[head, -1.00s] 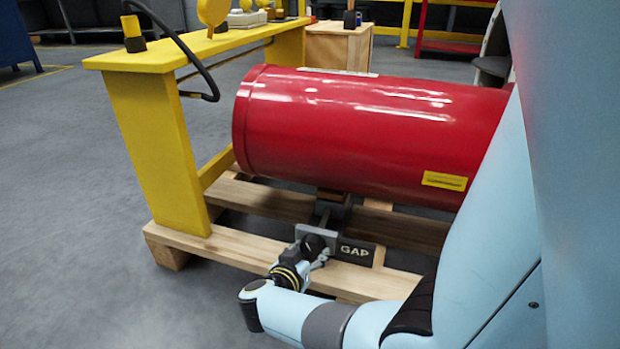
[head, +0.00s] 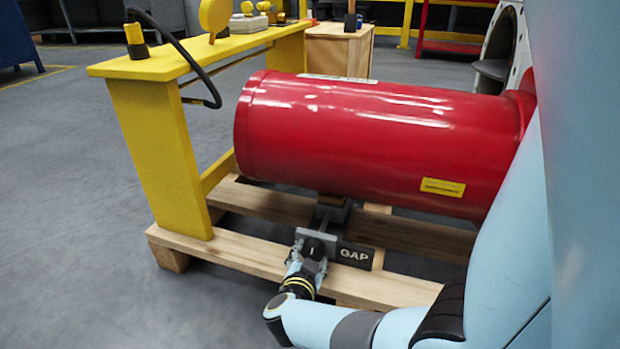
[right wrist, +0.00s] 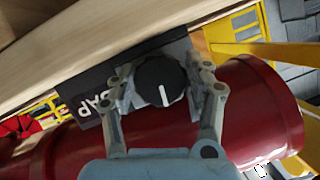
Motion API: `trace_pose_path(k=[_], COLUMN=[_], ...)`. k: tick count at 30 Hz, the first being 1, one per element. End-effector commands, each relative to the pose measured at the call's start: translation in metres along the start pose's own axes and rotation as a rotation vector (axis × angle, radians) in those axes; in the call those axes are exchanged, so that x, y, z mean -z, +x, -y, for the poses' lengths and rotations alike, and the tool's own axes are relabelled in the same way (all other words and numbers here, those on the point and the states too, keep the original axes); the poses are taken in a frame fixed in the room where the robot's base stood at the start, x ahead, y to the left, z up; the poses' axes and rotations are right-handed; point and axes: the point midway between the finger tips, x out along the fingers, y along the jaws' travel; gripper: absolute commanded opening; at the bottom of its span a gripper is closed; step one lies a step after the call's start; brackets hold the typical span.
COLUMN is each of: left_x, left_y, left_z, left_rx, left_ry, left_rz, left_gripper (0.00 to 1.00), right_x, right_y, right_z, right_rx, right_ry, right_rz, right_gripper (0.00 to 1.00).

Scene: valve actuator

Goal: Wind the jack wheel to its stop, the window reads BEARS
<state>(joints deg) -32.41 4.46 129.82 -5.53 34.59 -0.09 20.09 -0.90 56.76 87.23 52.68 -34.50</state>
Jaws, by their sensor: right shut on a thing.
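The jack wheel (head: 314,247) is a small black knob with a white pointer line, on a grey block under the red cylinder (head: 380,140). My right gripper (head: 308,258) is shut on it. In the right wrist view, the right gripper's (right wrist: 163,88) two fingers lie on either side of the wheel (right wrist: 160,78), whose white line stands nearly upright. The window (head: 355,254) on the dark plate reads GAP. It also shows, tilted, in the right wrist view (right wrist: 94,104). My left gripper is not in view.
The jack sits at the wooden pallet (head: 245,252) that lies beneath the red cylinder. A yellow bench frame (head: 155,155) with a black hose (head: 185,55) stands at the left. The grey floor in the left foreground is clear.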

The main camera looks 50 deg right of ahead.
Motion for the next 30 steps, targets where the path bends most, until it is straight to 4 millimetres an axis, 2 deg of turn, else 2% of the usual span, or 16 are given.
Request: trace_pose_path(k=[18, 19, 24, 30], left_x=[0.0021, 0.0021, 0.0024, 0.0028], left_y=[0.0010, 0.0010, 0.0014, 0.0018], left_z=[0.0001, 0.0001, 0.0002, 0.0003], left_rx=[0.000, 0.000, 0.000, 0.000], left_ry=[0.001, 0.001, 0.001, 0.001], left_rz=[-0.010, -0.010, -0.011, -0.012], left_gripper=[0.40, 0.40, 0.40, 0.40], right_x=[-0.0002, -0.0002, -0.0002, -0.0001], right_y=[0.0000, 0.0000, 0.0000, 0.0000], right_z=[0.0000, 0.0000, 0.0000, 0.0000], right_rx=[0.019, 0.019, 0.019, 0.018], right_ry=[0.045, 0.045, 0.044, 0.044], right_rz=[0.001, 0.001, 0.000, 0.000], right_gripper=[0.19, 0.55, 0.75, 0.75])
